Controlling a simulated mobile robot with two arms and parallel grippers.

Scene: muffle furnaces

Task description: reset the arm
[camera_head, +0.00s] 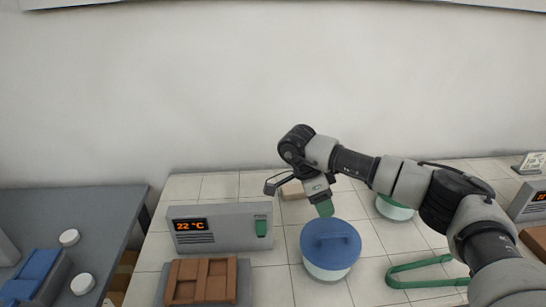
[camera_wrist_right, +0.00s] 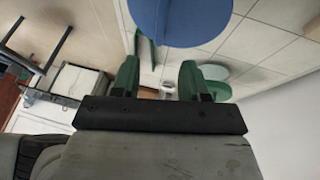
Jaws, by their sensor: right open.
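My right arm reaches in from the right in the head view, over the tiled bench. Its gripper (camera_head: 322,204) has green fingertips and hangs just above and behind the blue-lidded container (camera_head: 330,247). In the right wrist view the two green fingers of the gripper (camera_wrist_right: 160,80) stand apart with nothing held between them. The blue lid (camera_wrist_right: 183,14) shows beyond them. My left gripper is not in either view.
A furnace control box (camera_head: 187,241) reading 22 °C stands left of the container, with a brown brick block (camera_head: 217,283) in front. Green tongs (camera_head: 392,279) lie to the right. A white and green dish (camera_head: 394,210) is partly behind my arm. A grey table (camera_head: 90,213) stands at left.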

